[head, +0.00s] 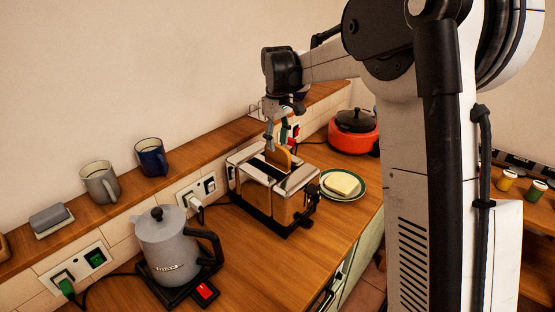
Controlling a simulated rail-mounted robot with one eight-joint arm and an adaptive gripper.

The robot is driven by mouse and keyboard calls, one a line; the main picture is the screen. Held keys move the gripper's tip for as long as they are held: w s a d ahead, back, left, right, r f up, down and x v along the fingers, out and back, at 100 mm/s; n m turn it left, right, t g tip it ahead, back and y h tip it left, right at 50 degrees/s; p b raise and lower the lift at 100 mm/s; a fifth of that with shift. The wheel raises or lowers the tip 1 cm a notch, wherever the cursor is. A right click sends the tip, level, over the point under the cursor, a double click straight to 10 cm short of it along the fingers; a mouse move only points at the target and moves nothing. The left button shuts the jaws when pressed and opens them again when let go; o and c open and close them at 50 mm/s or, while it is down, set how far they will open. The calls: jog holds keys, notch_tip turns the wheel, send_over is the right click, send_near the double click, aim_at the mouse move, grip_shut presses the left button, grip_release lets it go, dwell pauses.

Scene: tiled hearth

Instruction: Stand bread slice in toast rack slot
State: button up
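A toasted-looking bread slice (279,158) stands upright at the slots of a shiny chrome toaster (287,206), its upper part showing above the top. My gripper (278,141) points down right at this slice. One finger is at the slice's left edge; the other is hard to make out, so I cannot tell whether it grips the slice. A paler bread slice (342,183) lies flat on a green-rimmed plate (347,196) to the right of the toaster. A thin wire shape (256,111) on the back ledge, partly behind my gripper, may be the toast rack.
A grey kettle (166,240) on a black base stands front left. A grey mug (99,184), a blue mug (151,157) and a butter dish (51,219) stand on the ledge. A red pot (353,136) stands behind the plate. The counter (243,262) between kettle and toaster is clear.

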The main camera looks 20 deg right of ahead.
aim_at(278, 160)
jog(key=shift+f, duration=1.3)
jog(key=shift+c, duration=0.5)
grip_shut()
jog(key=shift+r, duration=0.1)
